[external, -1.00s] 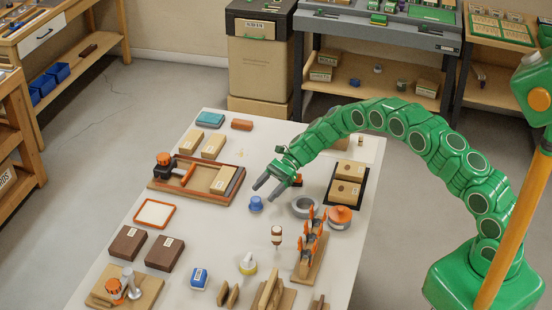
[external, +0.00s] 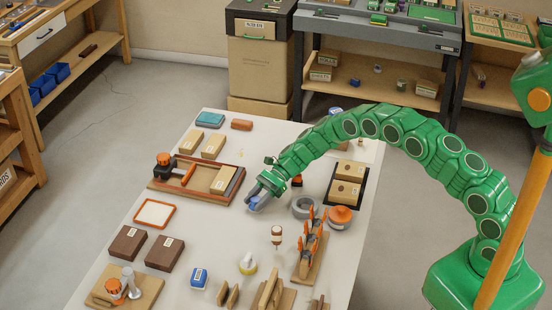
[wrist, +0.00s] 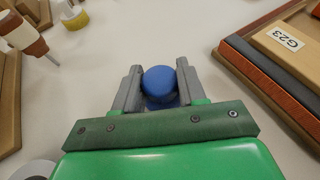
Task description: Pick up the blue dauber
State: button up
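The blue dauber (wrist: 160,84) is between the two grey fingers of my gripper (wrist: 159,78) in the wrist view, its rounded blue top facing the camera. The fingers stand close on its left and right sides. Whether they press on it or leave a thin gap cannot be told. In the external view my gripper (external: 258,197) is low at the middle of the white table, and a bit of the blue dauber (external: 256,201) shows between the fingers. The dauber's underside and its contact with the table are hidden.
A wooden tray with orange edging (external: 196,177) lies just left of my gripper. A grey ring-shaped dish (external: 303,207) and an orange-topped round tin (external: 340,216) are to the right. A rack with orange-handled tools (external: 311,245) stands nearer the front. The table between dauber and framed pad (external: 155,213) is clear.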

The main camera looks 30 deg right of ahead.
aim_at(256, 199)
jog(key=c, duration=0.4)
jog(key=shift+c, duration=0.2)
jog(key=shift+r, duration=0.6)
notch_tip(256, 199, up, 2)
jog(key=shift+r, duration=0.15)
jog(key=s+d+r, duration=0.1)
jog(key=r, duration=0.1)
jog(key=s+d+r, duration=0.1)
jog(key=s+r, duration=0.1)
jog(key=s+d+r, duration=0.1)
jog(key=shift+s+r, duration=0.15)
jog(key=shift+r, duration=0.25)
jog(key=shift+s+d+r, duration=0.6)
jog(key=shift+s+d, duration=0.2)
jog(key=shift+s, duration=0.4)
jog(key=shift+s+d+r, duration=0.65)
jog(key=shift+s+d, duration=0.2)
jog(key=shift+s, duration=0.4)
jog(key=shift+s+d+r, duration=0.6)
jog(key=shift+s+d, duration=0.2)
jog(key=shift+s, duration=0.4)
